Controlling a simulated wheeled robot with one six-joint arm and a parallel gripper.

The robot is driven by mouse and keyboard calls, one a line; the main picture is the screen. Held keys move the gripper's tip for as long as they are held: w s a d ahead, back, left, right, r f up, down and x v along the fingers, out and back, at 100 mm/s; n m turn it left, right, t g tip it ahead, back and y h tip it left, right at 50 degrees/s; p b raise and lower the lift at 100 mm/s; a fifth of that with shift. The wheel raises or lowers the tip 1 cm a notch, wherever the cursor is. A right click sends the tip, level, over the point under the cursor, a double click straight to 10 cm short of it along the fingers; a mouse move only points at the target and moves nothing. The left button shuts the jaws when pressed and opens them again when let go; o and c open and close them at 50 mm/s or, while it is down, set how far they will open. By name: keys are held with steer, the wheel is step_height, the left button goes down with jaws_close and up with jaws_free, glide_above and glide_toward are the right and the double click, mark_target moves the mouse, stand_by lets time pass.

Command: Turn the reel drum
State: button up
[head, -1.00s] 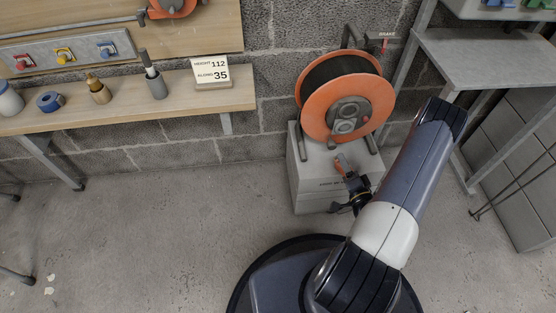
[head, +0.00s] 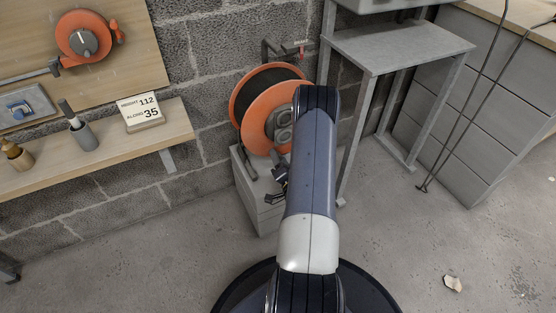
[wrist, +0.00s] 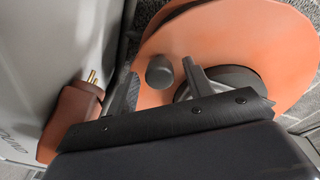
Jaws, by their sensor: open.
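The reel drum (head: 262,118), with orange flanges and a dark middle, stands on a pale box (head: 262,200) against the block wall. My arm hides its right part in the head view. In the wrist view the orange flange (wrist: 220,35) fills the upper right, with a round dark knob (wrist: 159,72) on it. My gripper (wrist: 158,68) is open, with one finger on each side of the knob in that picture. I cannot tell whether the fingers touch it. In the head view my gripper (head: 277,190) shows low beside the drum, partly behind my arm.
A red brake lever (head: 301,50) sits on a bracket above the drum. A brown plug with brass pins (wrist: 76,118) is left of my gripper. A grey metal stand (head: 400,45) is close on the right; a wooden shelf (head: 100,160) is on the left.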

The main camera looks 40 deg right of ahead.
steer(key=shift+w+d, duration=0.2)
steer(key=shift+w, duration=0.3)
jaws_close()
stand_by(0.3)
